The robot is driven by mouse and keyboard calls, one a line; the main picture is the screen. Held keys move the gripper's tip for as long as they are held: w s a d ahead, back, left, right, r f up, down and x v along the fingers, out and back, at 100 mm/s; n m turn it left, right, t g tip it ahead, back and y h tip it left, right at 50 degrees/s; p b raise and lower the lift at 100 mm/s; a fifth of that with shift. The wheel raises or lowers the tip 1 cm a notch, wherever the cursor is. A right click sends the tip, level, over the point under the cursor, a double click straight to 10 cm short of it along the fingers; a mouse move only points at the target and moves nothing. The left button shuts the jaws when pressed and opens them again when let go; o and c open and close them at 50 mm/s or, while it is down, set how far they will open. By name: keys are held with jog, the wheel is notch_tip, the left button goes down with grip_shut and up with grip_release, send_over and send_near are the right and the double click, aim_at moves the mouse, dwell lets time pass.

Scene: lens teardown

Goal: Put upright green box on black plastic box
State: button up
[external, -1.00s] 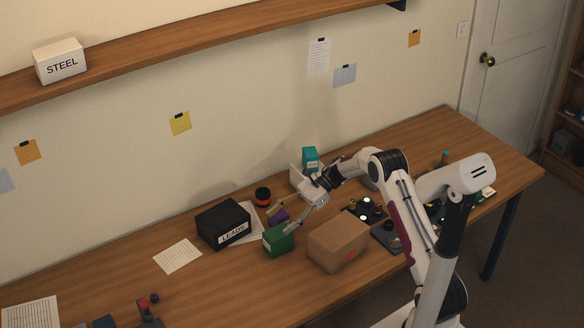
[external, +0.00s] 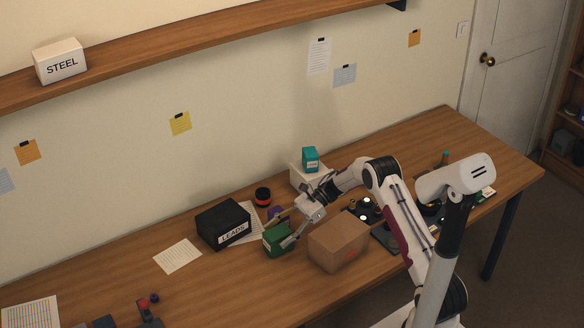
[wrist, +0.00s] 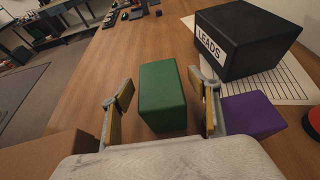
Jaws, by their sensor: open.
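The green box (external: 277,240) stands on the desk just in front of the black plastic box (external: 222,224), which carries a white LEADS label. In the wrist view the green box (wrist: 162,95) lies between the two fingers, with a gap on each side. My gripper (external: 280,230) is open around it, and its fingers (wrist: 164,110) do not appear to touch the box. The black box (wrist: 248,40) shows beyond the right finger in the wrist view, its top empty.
A purple block (wrist: 253,115) sits close to my right finger. A brown carton (external: 338,243) stands right of the green box. A white box with a teal box (external: 310,159) on top stands behind. A paper sheet (external: 177,256) lies left of the black box.

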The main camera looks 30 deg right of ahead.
aim_at(267, 243)
jog(key=shift+x, duration=3.05)
jog(key=c, duration=1.5)
jog(key=shift+r, duration=0.1)
notch_tip(267, 243, up, 10)
